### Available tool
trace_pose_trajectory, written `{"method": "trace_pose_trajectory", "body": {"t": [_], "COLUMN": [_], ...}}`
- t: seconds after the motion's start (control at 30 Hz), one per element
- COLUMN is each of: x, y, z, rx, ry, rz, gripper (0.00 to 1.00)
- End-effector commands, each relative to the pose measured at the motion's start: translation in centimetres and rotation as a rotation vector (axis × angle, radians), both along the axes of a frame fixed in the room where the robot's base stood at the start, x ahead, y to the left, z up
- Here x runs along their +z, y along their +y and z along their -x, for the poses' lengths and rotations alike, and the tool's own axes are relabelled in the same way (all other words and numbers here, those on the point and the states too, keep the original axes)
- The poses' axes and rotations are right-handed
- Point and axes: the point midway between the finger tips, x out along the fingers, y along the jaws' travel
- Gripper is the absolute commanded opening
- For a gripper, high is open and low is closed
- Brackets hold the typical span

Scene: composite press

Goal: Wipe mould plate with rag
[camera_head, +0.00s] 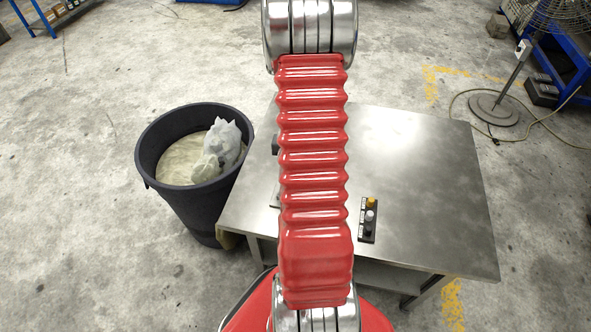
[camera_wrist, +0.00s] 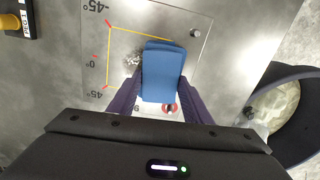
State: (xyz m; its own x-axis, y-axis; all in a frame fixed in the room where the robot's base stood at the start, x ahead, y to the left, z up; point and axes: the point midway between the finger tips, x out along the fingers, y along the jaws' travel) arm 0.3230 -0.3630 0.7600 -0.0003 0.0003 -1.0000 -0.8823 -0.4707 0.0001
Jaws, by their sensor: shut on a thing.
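In the wrist view my gripper (camera_wrist: 161,95) is shut on a blue rag (camera_wrist: 163,68), which looks like a folded rectangular pad between the two dark fingers. The rag is over the mould plate (camera_wrist: 190,55), a pale square plate with a yellow corner outline and angle marks of -45°, 0° and 45°. A dark speckled patch (camera_wrist: 132,60) shows on the plate just left of the rag. I cannot tell whether the rag touches the plate. In the head view my red arm hides the gripper, the rag and most of the plate.
A metal table (camera_head: 420,165) bears a small button box (camera_head: 369,220) with a yellow button. A dark bin (camera_head: 190,205) with pale waste stands against its left side; the bin also shows in the wrist view (camera_wrist: 306,118). A fan stand (camera_head: 494,110) is at the back right.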

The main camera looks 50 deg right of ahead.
Motion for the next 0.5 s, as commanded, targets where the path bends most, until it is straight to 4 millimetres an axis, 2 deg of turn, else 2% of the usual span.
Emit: {"method": "trace_pose_trajectory", "body": {"t": [0.5], "x": [-0.55], "y": [-0.02], "z": [0.00], "rx": [0.000], "ry": [0.000], "rz": [0.000], "gripper": [0.20]}}
